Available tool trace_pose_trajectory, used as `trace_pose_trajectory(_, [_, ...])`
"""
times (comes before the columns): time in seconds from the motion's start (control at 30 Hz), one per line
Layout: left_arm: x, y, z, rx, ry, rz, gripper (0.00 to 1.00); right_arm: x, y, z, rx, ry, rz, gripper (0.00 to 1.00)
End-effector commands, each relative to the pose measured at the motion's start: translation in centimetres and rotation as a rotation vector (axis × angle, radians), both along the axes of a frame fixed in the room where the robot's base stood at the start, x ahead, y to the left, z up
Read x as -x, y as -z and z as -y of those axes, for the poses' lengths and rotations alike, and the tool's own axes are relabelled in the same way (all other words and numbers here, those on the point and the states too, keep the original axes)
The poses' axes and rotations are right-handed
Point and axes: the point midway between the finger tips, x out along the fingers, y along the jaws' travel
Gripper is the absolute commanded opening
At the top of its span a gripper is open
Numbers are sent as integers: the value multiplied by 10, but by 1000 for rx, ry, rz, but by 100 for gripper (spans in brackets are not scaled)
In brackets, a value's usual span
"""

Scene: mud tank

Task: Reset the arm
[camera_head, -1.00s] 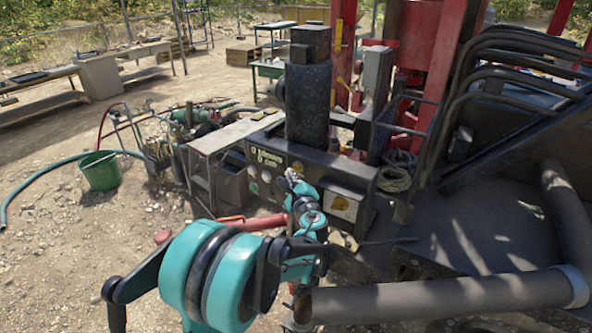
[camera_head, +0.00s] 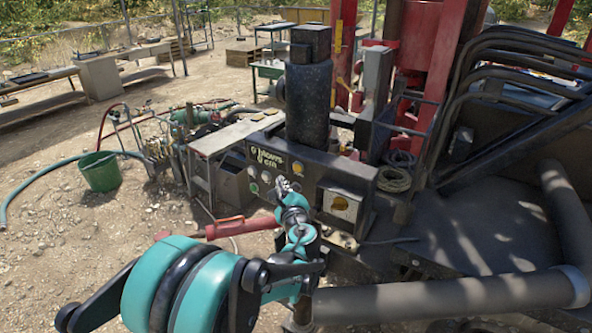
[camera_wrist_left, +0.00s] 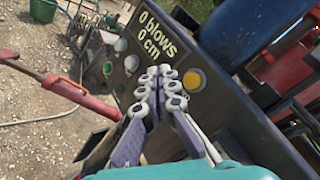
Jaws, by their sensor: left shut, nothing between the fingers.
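My left arm comes in from the bottom of the head view. Its left gripper (camera_head: 284,186) is shut and empty, in front of the dark control panel (camera_head: 318,172). The wrist view shows the closed grey fingers (camera_wrist_left: 160,76) in front of the panel (camera_wrist_left: 205,62), which reads "0 blows 0 cm". A yellow button (camera_wrist_left: 192,80) appears just right of the fingertips, and a green button (camera_wrist_left: 107,68) to their left. I cannot tell whether the fingertips touch the panel. My right gripper is not in view.
A dark cylinder (camera_head: 308,105) stands behind the panel. A red tool (camera_head: 240,227) lies near my left forearm. A green bucket (camera_head: 100,171) and hoses stand left. Red mast posts (camera_head: 425,75) and black bent pipes (camera_head: 510,60) rise right. Gravel ground at the lower left is open.

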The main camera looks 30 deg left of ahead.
Motion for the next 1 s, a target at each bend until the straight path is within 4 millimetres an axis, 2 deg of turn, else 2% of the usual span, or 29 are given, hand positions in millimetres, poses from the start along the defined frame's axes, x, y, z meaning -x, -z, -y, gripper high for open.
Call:
trace_pose_trajectory(0.43, [1,1,0,5,-1,2,0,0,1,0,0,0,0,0])
trace_pose_trajectory(0.57, [13,20,4,107,-15,33,0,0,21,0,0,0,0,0])
trace_pose_trajectory(0.67, [36,53,12,300,-48,89,0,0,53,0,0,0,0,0])
trace_pose_trajectory(0.77, [69,101,28,563,-102,157,0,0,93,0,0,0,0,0])
trace_pose_trajectory(0.87, [105,151,50,837,-175,216,0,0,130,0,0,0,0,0])
trace_pose_trajectory(1.0, [157,225,92,1211,-302,272,0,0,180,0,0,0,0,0])
